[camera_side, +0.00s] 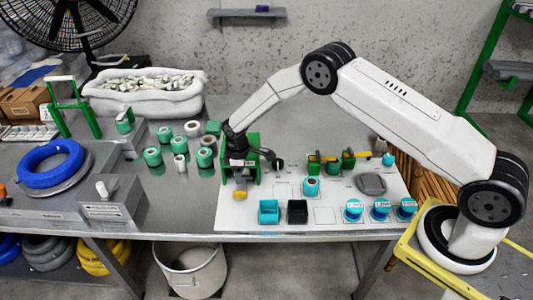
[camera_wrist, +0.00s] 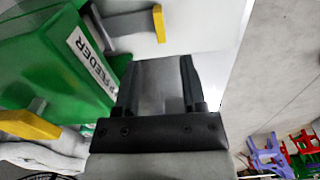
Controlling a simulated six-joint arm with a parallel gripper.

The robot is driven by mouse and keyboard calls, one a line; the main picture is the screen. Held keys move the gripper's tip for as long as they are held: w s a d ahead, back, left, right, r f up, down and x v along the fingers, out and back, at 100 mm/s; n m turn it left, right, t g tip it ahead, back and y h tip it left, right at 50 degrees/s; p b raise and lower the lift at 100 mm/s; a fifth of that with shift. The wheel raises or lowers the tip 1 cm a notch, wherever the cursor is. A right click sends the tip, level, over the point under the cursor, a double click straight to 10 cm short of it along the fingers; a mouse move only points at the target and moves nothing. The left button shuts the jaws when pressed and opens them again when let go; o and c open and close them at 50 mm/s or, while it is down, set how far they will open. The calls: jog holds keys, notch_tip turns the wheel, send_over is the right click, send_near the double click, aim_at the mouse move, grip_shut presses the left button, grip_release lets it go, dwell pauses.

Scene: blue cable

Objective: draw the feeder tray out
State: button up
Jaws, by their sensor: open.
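The feeder is a green housing (camera_side: 253,148) on the white board in the side view, partly covered by my wrist. In the wrist view the green housing (camera_wrist: 45,55), labelled FEEDER, fills the left side. A yellow bar on a grey stem (camera_wrist: 158,22) sticks out past its top edge, and a second yellow piece (camera_wrist: 28,124) shows lower left. In the side view a yellow piece (camera_side: 240,195) juts from the feeder's lower front. I cannot tell which yellow piece belongs to the tray. My gripper (camera_wrist: 158,65) is open and empty, beside the housing, apart from both yellow pieces.
Teal and black bins (camera_side: 269,211) (camera_side: 297,211) stand at the board's front edge, with several blue-topped pots to their right. Green spools (camera_side: 152,157) stand left of the feeder. A blue cable coil (camera_side: 50,163) lies at far left. A white bucket (camera_side: 190,270) is on the floor.

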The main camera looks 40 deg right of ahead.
aim_at(240, 192)
jog(key=shift+w+a+f, duration=0.1)
jog(key=shift+w+f, duration=0.1)
jog(key=shift+f, duration=0.6)
jog(key=shift+f, duration=0.15)
jog(key=shift+f, duration=3.75)
grip_shut()
